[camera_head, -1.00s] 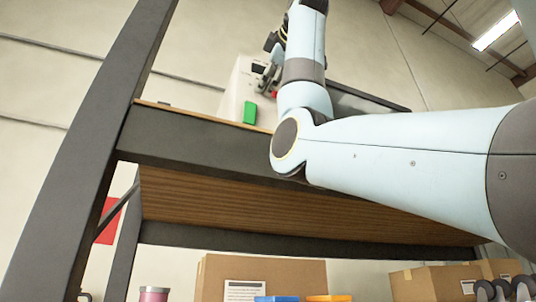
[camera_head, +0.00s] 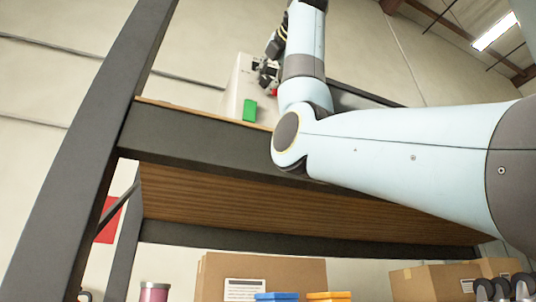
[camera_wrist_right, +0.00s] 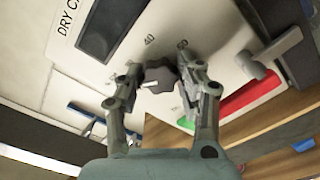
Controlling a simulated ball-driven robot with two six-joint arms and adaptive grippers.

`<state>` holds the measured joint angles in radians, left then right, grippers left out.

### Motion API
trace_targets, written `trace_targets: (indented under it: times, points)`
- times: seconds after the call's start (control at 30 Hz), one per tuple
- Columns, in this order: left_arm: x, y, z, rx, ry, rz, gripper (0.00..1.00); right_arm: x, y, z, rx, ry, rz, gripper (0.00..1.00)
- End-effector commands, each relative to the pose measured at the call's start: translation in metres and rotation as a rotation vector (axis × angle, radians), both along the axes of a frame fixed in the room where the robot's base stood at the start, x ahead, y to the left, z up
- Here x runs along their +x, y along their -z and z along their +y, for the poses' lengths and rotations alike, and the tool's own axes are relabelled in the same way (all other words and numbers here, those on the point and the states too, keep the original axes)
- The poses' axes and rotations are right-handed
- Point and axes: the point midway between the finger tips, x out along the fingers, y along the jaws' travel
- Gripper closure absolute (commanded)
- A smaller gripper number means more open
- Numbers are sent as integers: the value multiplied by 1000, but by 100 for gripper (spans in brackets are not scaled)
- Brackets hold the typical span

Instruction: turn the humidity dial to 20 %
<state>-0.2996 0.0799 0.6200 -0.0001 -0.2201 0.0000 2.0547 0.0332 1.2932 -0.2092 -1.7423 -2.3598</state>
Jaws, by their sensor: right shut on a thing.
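The humidity dial is a dark knob (camera_wrist_right: 160,74) with a white pointer mark on the light front panel (camera_wrist_right: 222,75) of the cabinet. Its pointer lies toward the left in the right wrist view. Printed 40 and what looks like 60 stand above it; a mark by the left finger is partly hidden. My right gripper (camera_wrist_right: 163,90) is shut on the knob, one finger on each side. In the head view the right gripper (camera_head: 265,78) is small at the face of the white cabinet (camera_head: 236,84), and the dial cannot be made out. My left gripper is not in view.
A grey latch handle (camera_wrist_right: 268,56) and a red strip (camera_wrist_right: 245,100) are right of the dial. Cardboard boxes (camera_head: 215,272) stand below. My right arm covers much of the shelf.

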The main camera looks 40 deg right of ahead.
Motion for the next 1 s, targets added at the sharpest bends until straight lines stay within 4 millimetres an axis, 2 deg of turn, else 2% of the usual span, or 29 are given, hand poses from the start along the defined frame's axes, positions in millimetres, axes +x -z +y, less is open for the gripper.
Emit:
trace_targets:
  times: [0.5, 1.0]
  points:
    - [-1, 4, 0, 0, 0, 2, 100, 2, 3, 1, -432, -2, 113, 95]
    - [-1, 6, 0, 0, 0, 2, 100, 2, 4, 1, -611, -4, 158, 95]
